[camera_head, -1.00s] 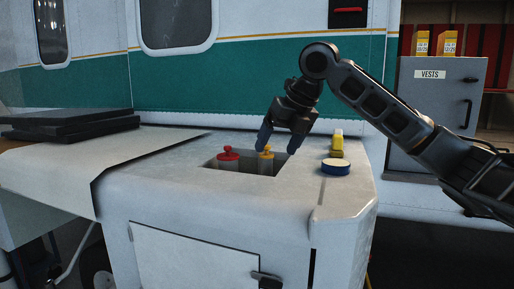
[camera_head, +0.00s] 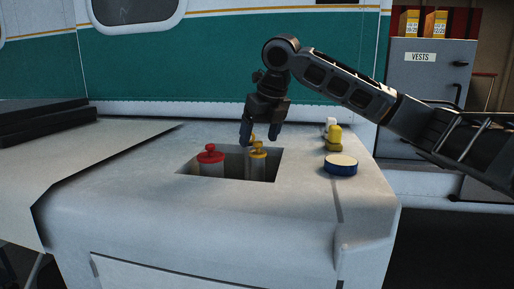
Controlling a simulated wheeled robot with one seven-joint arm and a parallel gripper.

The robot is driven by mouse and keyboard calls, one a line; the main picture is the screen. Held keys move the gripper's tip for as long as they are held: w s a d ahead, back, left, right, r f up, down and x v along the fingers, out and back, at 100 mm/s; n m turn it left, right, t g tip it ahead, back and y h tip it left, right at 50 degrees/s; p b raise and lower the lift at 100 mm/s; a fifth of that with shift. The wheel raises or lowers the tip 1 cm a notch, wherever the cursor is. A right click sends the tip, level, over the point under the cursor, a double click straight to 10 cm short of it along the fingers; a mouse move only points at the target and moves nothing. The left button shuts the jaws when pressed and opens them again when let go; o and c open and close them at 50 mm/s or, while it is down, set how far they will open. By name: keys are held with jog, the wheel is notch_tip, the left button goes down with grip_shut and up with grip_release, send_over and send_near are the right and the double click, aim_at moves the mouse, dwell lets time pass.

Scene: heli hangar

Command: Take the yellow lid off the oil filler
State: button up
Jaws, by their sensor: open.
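The yellow lid (camera_head: 258,150) with its small knob sits on a pale filler neck (camera_head: 257,167) in a square recess (camera_head: 228,174) in the white cowling. My gripper (camera_head: 261,139) is open and points down, with its dark fingertips just above and around the lid's top. I cannot tell whether they touch the lid. Another small yellow patch shows just behind the knob, between the fingers, and I cannot tell what it is. A red lid (camera_head: 210,154) sits on a similar neck to the left in the same recess.
On the cowling right of the recess stand a round blue tin (camera_head: 341,168) with a pale top and a yellow bottle (camera_head: 335,139). Dark flat panels (camera_head: 42,121) lie at the left. A grey vests cabinet (camera_head: 425,100) stands behind my arm.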

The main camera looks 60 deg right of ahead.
aim_at(258, 148)
jog(key=shift+x, duration=1.45)
jog(key=shift+c, duration=0.2)
jog(key=c, duration=1.1)
